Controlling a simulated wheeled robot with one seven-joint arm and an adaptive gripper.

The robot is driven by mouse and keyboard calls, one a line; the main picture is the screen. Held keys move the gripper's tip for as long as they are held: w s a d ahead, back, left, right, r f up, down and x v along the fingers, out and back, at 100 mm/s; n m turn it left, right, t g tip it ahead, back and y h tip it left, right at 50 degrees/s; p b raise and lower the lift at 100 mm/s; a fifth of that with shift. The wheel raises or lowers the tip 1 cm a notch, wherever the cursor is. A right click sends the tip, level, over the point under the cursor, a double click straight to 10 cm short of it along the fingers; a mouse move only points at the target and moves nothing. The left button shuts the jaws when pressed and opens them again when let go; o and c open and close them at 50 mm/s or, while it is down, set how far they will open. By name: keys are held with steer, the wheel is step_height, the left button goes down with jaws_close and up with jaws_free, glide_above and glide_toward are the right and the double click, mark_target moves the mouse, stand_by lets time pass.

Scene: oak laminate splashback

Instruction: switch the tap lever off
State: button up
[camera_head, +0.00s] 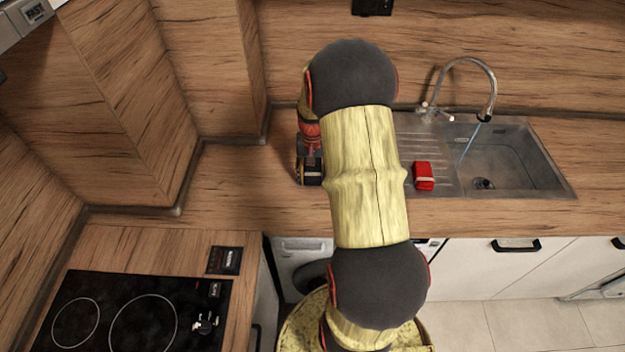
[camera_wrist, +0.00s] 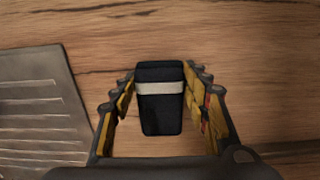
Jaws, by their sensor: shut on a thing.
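The chrome tap (camera_head: 488,90) arches over the sink at the back right, and a thin bluish stream of water (camera_head: 468,140) falls from its spout. The tap lever (camera_head: 424,107) looks small and pale at the tap's base; its exact position is too small to tell. My gripper (camera_head: 310,172) is low over the worktop, left of the drainboard and well away from the lever. In the wrist view, my gripper (camera_wrist: 158,78) has its yellow-and-black fingers on both sides of a black block with a pale band (camera_wrist: 160,113), and is shut on it.
A red block with a pale band (camera_head: 424,176) lies on the ridged drainboard (camera_head: 448,180), between my arm and the basin (camera_head: 515,165). My arm hides the worktop's middle. A hob (camera_head: 100,310) is at the lower left. A dark socket (camera_head: 372,6) is on the splashback.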

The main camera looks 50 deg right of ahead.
steer(key=shift+s+f, duration=0.1)
steer(key=shift+f, duration=0.85)
steer(key=shift+f, duration=0.2)
steer(key=o, duration=1.2)
steer(key=shift+o, duration=0.2)
steer(key=shift+b, duration=0.35)
